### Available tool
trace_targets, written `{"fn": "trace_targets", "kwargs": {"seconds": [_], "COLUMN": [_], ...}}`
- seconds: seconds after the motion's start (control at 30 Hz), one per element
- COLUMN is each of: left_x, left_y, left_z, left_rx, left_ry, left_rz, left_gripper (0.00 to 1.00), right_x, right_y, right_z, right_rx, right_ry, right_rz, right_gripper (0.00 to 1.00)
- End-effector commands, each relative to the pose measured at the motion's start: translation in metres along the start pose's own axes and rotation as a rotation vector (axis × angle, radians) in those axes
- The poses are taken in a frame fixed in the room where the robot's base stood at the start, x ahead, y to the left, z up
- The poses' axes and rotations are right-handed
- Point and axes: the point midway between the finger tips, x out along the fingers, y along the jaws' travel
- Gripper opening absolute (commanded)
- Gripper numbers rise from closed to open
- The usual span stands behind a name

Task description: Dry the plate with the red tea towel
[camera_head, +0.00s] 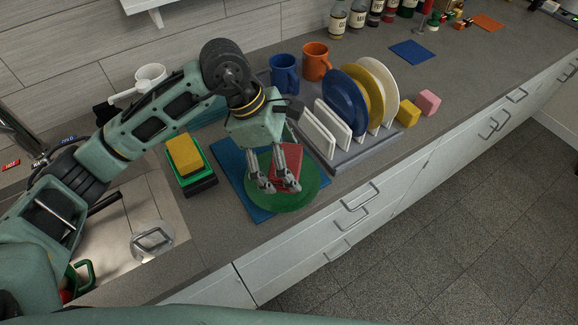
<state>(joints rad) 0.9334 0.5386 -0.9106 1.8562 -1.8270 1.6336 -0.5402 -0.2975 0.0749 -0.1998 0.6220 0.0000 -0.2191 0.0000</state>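A green plate (307,198) lies flat on a blue mat (232,165) near the counter's front edge. The red tea towel (288,168), small and folded-looking, is over the middle of the plate. My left gripper (277,188) points down over the plate, with its fingers at the towel and red cloth showing between them. The fingers hide part of the towel, and I cannot tell whether they grip it. My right gripper is not in view.
A grey rack (350,158) with blue, yellow and white plates stands right of the mat. A yellow sponge (184,154) on a green and black holder stands left. Behind are blue and orange mugs (316,60). The sink (165,205) is at left.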

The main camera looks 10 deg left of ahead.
Motion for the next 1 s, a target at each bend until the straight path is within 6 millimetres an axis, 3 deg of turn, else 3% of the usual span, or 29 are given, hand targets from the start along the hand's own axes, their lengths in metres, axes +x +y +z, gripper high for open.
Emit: {"fn": "trace_targets", "kwargs": {"seconds": [0.3, 1.0], "left_x": [-0.028, -0.030], "left_y": [0.004, 0.002], "left_z": [0.004, 0.000], "left_rx": [-0.004, 0.037], "left_ry": [0.001, 0.002], "left_rz": [0.003, -0.015], "left_gripper": [0.61, 0.61], "right_x": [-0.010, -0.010], "right_y": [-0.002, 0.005], "right_z": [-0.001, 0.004], "right_rx": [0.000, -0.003], "right_ry": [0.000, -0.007], "right_rz": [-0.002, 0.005], "right_gripper": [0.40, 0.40]}}
